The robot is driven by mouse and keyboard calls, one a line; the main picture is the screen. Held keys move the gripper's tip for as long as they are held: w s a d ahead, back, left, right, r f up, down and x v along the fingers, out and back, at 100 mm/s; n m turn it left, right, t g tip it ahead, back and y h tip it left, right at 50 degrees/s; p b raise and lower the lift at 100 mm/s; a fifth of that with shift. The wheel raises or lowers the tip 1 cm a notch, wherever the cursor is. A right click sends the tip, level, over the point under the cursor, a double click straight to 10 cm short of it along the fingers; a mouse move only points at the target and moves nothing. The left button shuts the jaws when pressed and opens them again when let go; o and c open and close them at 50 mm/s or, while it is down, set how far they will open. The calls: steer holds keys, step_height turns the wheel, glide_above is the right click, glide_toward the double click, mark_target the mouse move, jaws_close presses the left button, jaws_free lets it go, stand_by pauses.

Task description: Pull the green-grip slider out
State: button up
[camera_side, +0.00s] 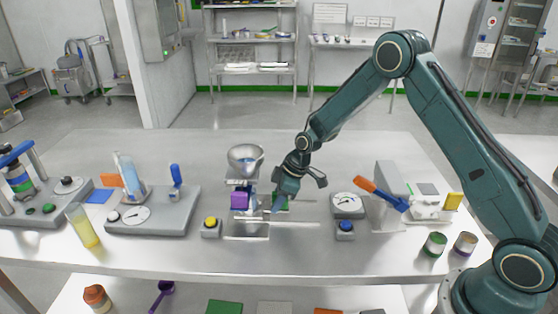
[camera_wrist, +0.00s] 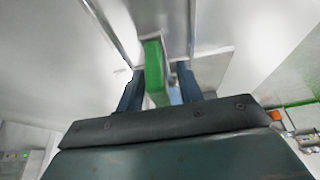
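The green grip (camera_wrist: 155,70) of the slider shows in the wrist view as a narrow upright block between two metal rails. In the side view, only a little green (camera_side: 283,198) shows behind my fingers. My gripper (camera_wrist: 160,82) has its two dark blue fingers apart, one on each side of the grip. The left finger is very close to the grip; a gap shows on the right. In the side view, my gripper (camera_side: 282,200) is low over the bench, right of the hopper stand. The slider's body is mostly hidden.
A metal hopper (camera_side: 245,158) stands left of my gripper, with a purple block (camera_side: 239,201) below it. A yellow button (camera_side: 211,222) is at front left. A dial box (camera_side: 347,205) and a blue button (camera_side: 345,226) stand to the right. The front bench edge is clear.

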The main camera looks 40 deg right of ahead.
jaws_close()
steer(key=shift+d, duration=0.1)
steer(key=s+d, duration=0.8)
steer(key=s, duration=0.1)
steer(key=shift+d, duration=0.4)
steer(key=shift+c, duration=1.1)
jaws_free()
steer(key=shift+o, duration=1.1)
steer(key=shift+w, duration=0.1)
